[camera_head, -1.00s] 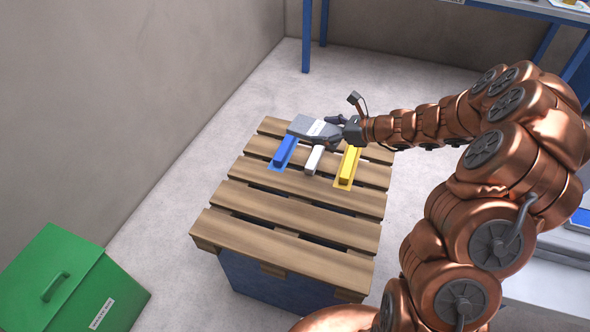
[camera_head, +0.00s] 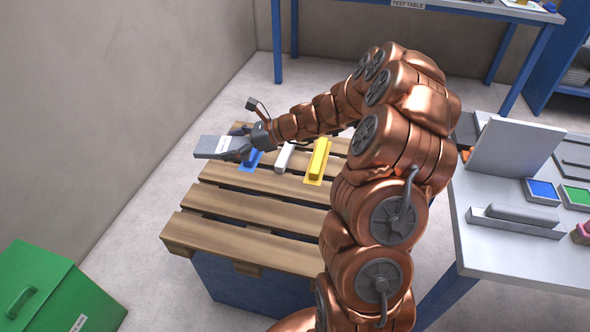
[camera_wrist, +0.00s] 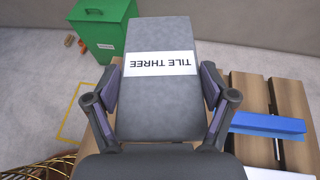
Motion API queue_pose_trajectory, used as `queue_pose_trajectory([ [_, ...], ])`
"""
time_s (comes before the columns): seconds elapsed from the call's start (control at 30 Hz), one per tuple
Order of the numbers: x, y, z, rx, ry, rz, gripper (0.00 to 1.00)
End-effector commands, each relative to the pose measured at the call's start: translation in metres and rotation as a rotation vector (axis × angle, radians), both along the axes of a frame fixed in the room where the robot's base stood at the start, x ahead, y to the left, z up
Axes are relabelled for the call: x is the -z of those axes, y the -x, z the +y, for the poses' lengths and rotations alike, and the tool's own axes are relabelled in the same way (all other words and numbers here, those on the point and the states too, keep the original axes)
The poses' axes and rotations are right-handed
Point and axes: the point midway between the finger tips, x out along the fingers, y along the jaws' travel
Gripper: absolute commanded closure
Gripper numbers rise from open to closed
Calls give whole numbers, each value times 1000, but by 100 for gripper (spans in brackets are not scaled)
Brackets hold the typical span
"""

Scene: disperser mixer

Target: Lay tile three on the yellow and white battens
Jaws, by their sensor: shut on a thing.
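My gripper (camera_head: 252,145) is shut on tile three (camera_head: 208,146), a flat grey slab with a white label. In the wrist view the tile (camera_wrist: 163,95) reads "TILE THREE" and sits between both fingers (camera_wrist: 160,92). The tile is held past the left edge of the wooden pallet, left of the battens. The yellow batten (camera_head: 318,160) and the white batten (camera_head: 284,157) lie side by side on the pallet, to the right of my gripper. The blue batten (camera_head: 251,160) is partly hidden by my gripper; it also shows in the wrist view (camera_wrist: 268,125).
The slatted pallet (camera_head: 245,215) stands on a blue base, its front slats bare. A green lidded bin (camera_head: 50,290) is at the lower left. A grey worktable (camera_head: 525,250) with blocks and colored pads is at right. A blue-legged test table (camera_head: 440,15) stands behind.

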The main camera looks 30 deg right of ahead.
Motion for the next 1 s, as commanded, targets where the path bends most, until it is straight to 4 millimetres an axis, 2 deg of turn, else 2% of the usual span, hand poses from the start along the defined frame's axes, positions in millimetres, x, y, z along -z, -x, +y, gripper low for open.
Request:
queue_pose_trajectory([
  [0.03, 11, 3, -11, 11, 0, -3, 77],
  [0.47, 44, 43, -83, 66, -1, -3, 77],
  [1.0, 99, 113, -162, 146, 2, -4, 77],
])
